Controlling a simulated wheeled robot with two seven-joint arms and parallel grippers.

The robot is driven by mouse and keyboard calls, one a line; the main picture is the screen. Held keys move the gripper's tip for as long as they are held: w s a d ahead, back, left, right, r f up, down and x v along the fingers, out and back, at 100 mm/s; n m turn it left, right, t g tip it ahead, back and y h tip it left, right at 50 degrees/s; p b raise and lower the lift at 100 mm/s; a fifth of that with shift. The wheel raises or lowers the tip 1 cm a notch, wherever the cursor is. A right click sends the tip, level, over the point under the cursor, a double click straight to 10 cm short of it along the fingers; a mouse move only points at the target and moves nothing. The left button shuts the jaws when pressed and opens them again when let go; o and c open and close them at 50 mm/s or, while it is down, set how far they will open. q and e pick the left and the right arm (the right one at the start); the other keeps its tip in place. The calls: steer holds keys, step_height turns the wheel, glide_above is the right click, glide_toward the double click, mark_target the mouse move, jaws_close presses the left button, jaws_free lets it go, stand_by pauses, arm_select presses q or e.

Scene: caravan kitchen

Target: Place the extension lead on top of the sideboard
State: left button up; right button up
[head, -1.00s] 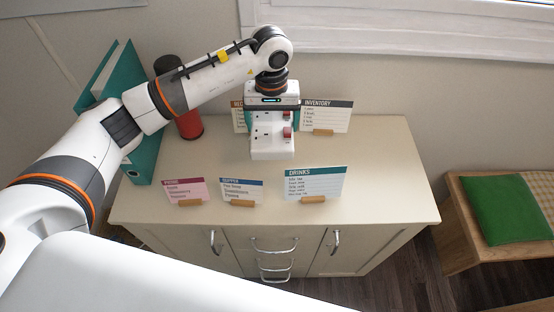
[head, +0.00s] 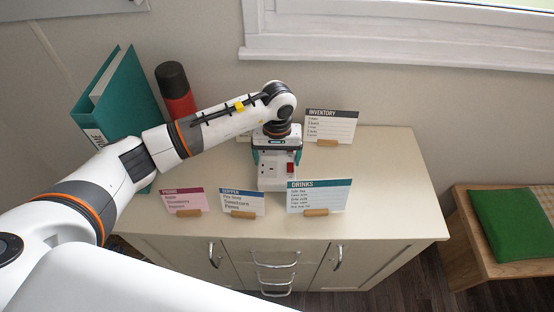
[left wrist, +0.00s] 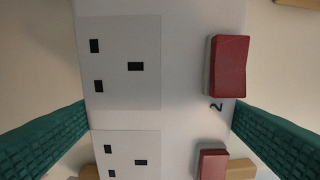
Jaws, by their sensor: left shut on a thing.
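The extension lead (head: 273,179) is a white block with sockets and red switches, over the middle of the sideboard (head: 390,190), behind the drinks card. I cannot tell whether it touches the top. My left gripper (head: 276,158) points down and is shut on it. In the left wrist view the lead's sockets and red switches (left wrist: 228,66) fill the middle, with a teal finger (left wrist: 45,142) on either side. The gripper hides the lead's rear end in the head view. My right gripper is not in view.
Cards on wooden stands line the front: pink (head: 184,201), supper (head: 243,203) and drinks (head: 319,196). The inventory card (head: 330,126) stands behind. A teal binder (head: 125,98) and a red-and-black flask (head: 176,92) stand at back left. The sideboard's right side is clear.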

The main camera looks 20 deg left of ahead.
arm_select(q)
step_height(320, 180, down, 2)
steer(key=shift+f, duration=0.1)
steer(key=shift+f, duration=0.15)
steer(key=o, duration=1.1)
